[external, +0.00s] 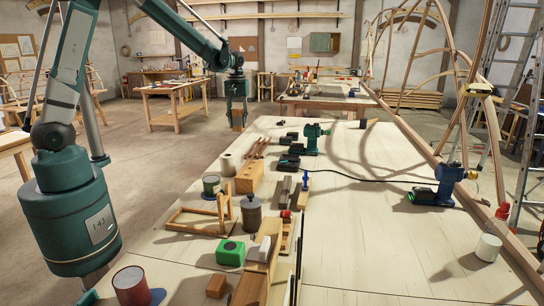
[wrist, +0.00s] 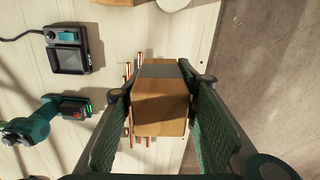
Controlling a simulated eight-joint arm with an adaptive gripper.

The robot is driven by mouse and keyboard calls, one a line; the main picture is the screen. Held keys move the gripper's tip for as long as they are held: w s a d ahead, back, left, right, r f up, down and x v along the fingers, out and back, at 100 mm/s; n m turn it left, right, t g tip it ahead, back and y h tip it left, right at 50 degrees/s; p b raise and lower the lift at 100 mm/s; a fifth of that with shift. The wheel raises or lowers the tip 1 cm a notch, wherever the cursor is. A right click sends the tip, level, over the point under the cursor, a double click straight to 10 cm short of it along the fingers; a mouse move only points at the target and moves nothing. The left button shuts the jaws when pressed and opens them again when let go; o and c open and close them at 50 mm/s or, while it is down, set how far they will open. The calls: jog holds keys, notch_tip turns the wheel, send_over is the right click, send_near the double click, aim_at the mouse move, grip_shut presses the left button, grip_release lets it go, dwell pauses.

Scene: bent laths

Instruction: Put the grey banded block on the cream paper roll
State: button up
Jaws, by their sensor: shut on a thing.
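The grey banded block (wrist: 162,98), a wooden block with a grey band across it, is between the two fingers of my gripper (wrist: 160,115) in the wrist view. In the external view my gripper (external: 237,110) hangs beyond the table's left edge, shut on the block (external: 238,122), whose lower end shows. A cream roll (external: 227,163) stands on the table's left side, nearer the camera than my gripper. A pale round top, probably this roll, is cut off at the wrist view's upper edge (wrist: 172,4).
Thin copper-coloured rods (external: 257,148) lie beside the roll. An orange-brown wooden block (external: 249,178) and a green tin (external: 211,186) stand close in front of it. Green power tools (external: 312,138) lie to the right. The table's right middle (external: 370,220) is mostly clear.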

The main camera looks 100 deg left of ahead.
notch_tip(320, 180, up, 2)
jog(key=p, duration=0.1)
send_over(227, 155)
jog(key=shift+w+d+m, duration=0.1)
jog(key=shift+m, duration=0.2)
jog(key=shift+f, duration=2.9)
jog(key=shift+f, duration=2.1)
jog(key=shift+f, duration=0.2)
jog(key=o, duration=1)
